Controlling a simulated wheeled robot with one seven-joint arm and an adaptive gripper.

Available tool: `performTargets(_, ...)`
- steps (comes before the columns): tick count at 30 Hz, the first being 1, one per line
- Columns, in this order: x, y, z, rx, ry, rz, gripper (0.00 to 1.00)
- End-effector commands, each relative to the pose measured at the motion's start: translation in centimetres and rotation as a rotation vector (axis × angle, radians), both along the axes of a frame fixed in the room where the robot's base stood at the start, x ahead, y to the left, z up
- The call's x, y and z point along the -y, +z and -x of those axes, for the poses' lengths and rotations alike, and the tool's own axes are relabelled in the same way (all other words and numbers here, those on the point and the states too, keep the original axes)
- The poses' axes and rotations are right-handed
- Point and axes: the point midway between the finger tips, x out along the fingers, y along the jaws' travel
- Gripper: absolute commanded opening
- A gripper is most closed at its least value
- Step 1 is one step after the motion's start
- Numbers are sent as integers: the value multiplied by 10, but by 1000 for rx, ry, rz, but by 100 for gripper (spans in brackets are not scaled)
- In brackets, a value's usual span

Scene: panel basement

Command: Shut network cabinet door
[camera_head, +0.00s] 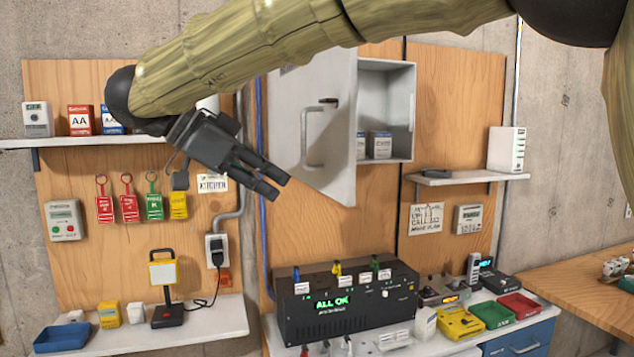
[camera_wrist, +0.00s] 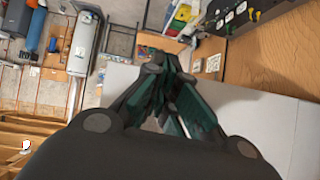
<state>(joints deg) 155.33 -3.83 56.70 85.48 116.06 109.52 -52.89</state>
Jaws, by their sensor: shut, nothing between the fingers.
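The network cabinet (camera_head: 400,85) is a light grey box on the wooden wall panel, with small boxes (camera_head: 380,145) inside. Its door (camera_head: 335,165) stands open, swung out to the left, with a handle (camera_head: 312,125) on its face and a dark latch near the top. My gripper (camera_head: 275,182) is to the left of the door, at about the height of its lower part, pointing down and right. In the wrist view the fingers (camera_wrist: 170,80) are seen from behind, over a pale grey surface.
A left shelf (camera_head: 90,142) holds small boxes, with coloured tags hanging below. A right shelf (camera_head: 465,178) holds a white device. Below the cabinet, a black "ALL OK" unit (camera_head: 345,300) stands on a bench with several trays. My arm crosses above the cabinet.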

Motion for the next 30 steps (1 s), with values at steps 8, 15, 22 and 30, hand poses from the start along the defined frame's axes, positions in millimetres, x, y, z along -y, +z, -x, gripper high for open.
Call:
performTargets(8,-29,60,67,-108,7,-74,0)
performTargets(15,-17,53,66,-117,4,-77,0)
performTargets(22,7,32,57,-115,4,-75,0)
performTargets(30,37,1,45,-115,5,-74,0)
